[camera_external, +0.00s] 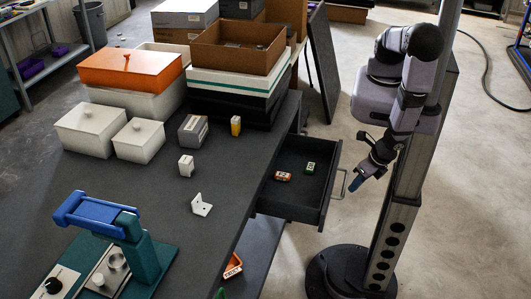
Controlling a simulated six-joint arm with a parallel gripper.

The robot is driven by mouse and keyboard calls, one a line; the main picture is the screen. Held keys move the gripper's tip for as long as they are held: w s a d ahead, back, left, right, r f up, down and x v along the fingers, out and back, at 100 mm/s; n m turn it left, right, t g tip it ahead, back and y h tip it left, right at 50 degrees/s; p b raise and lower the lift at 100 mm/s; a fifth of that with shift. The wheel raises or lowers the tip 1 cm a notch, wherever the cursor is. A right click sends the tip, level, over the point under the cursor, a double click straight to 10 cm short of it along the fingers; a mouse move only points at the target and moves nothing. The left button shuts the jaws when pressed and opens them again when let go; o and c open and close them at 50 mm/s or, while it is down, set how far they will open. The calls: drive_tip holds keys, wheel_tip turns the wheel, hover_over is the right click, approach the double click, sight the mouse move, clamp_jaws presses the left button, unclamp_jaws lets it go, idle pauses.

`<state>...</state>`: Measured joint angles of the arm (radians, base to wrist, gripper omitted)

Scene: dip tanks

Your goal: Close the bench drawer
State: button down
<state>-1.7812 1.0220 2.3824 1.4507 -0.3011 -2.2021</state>
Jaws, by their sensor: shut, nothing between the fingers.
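The bench drawer (296,213) is pulled out from the right side of the dark bench (232,187). Its front panel faces right and carries a metal handle (342,184). My gripper (354,183) is shut and empty. It points down and left, close to the handle on its right side in the picture. I cannot tell whether it touches the handle.
Boxes and an open brown tray (238,46) are stacked at the bench's back. White lidded tanks (90,128) and a blue and teal device (110,225) stand on the bench. A dark panel (323,62) leans behind the drawer.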

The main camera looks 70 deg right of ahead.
drive_tip(key=s+a+r+n+y+b, duration=0.1)
drive_tip(key=s+a+n+y, duration=0.15)
drive_tip(key=n, duration=0.45)
drive_tip(key=w+f+b, duration=0.2)
drive_tip(key=w+f, duration=0.5)
drive_tip(key=f, duration=0.2)
drive_tip(key=shift+w+a+t+h, duration=0.3)
drive_tip(key=shift+w+a+h, duration=0.05)
drive_tip(key=shift+w+a, duration=0.1)
drive_tip(key=shift+w, duration=0.1)
drive_tip(key=w+p, duration=0.2)
drive_tip(key=w, duration=1.6)
